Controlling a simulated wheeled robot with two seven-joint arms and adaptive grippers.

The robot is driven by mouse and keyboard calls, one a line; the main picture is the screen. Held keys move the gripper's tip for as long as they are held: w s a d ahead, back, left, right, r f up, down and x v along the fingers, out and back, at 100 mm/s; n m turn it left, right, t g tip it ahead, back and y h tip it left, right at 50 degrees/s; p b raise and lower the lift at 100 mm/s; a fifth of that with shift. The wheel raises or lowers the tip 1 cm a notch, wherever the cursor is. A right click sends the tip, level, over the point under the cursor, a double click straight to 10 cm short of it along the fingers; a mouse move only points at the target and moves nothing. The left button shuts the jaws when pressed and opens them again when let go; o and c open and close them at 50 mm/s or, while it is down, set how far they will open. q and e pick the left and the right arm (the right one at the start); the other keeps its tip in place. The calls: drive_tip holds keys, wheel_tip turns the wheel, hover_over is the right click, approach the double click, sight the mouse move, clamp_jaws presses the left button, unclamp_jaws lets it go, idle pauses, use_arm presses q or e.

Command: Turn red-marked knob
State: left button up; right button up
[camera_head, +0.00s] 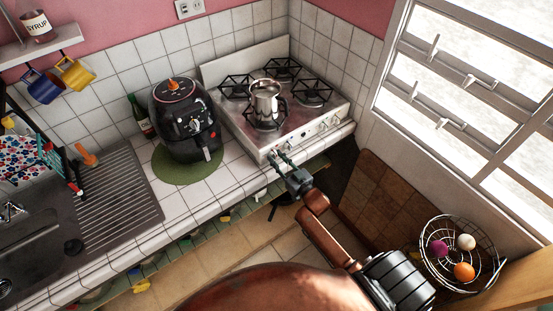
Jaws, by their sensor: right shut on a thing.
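A white stove (318,132) with several black burners stands in the counter's corner, and knobs line its front panel. My right gripper (281,160) is at the left end of that panel, its fingers shut on a knob there. The fingers hide most of this knob, and a red mark on it cannot be made out. Other knobs (324,127) show further right on the panel, apart from the gripper. My left gripper is not in view.
A steel pot (265,97) stands on the stove. A black air fryer (184,120) sits on a green mat (180,174) to its left. A wire basket (487,277) with balls is at the lower right, near the window.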

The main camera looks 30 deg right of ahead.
drive_tip(key=n+p, duration=0.1)
drive_tip(key=n, duration=0.2)
drive_tip(key=shift+n, duration=0.4)
drive_tip(key=shift+c, duration=0.2)
drive_tip(key=o, duration=1.1)
drive_tip(key=shift+o, duration=0.2)
drive_tip(key=shift+d, duration=0.1)
drive_tip(key=s, duration=1.2)
drive_tip(key=shift+d, duration=0.45)
drive_tip(key=shift+c, duration=0.7)
